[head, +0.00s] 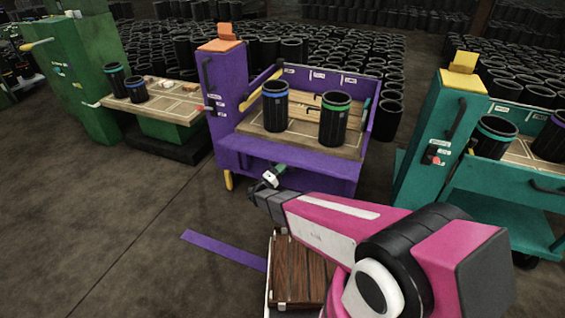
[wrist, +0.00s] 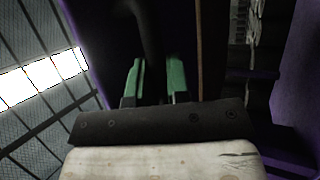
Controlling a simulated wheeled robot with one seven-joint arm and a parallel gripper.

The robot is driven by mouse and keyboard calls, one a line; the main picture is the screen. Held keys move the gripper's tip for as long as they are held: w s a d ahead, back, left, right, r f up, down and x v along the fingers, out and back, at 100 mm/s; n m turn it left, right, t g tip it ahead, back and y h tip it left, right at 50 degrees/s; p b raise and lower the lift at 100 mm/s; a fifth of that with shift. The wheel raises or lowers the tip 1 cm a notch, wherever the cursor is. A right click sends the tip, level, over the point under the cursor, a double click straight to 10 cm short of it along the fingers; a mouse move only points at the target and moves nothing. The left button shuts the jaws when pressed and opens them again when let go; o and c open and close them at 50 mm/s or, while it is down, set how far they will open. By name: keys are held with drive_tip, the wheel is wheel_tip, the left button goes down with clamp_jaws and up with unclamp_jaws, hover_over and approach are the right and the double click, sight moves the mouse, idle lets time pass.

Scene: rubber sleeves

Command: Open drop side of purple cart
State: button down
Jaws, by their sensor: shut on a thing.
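The purple cart (head: 229,90) stands in the middle of the head view, with a tall post at its left. Its wooden deck shows, with no side standing up along the near edge. A purple front panel (head: 325,168) sits below the deck edge. My gripper (head: 276,172) is low at this panel's left part. In the wrist view its green fingers (wrist: 160,82) are shut on a dark curved bar (wrist: 150,38), which looks like a handle. Purple surfaces flank it. My fingers hide the grip in the head view, and the panel's exact tilt is hard to tell.
Two black sleeves, blue-banded (head: 275,108) and green-banded (head: 335,120), stand on the purple cart's deck. A green cart (head: 85,90) is left, a teal cart (head: 425,140) right. A purple strip (head: 225,250) lies on the open floor. Stacked sleeves fill the back.

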drive_tip(key=shift+w+d+f+m+t+h, duration=0.1)
drive_tip(key=shift+w+f+m+h, duration=0.1)
drive_tip(key=shift+f, duration=0.4)
drive_tip(key=shift+w+f+m+t+h, duration=0.1)
drive_tip(key=shift+f+m+h, duration=0.1)
drive_tip(key=shift+f, duration=0.4)
drive_tip(key=shift+w+d+f+m+t+h, duration=0.1)
drive_tip(key=shift+f+h, duration=0.1)
drive_tip(key=shift+f, duration=0.4)
drive_tip(key=c, duration=1.1)
unclamp_jaws()
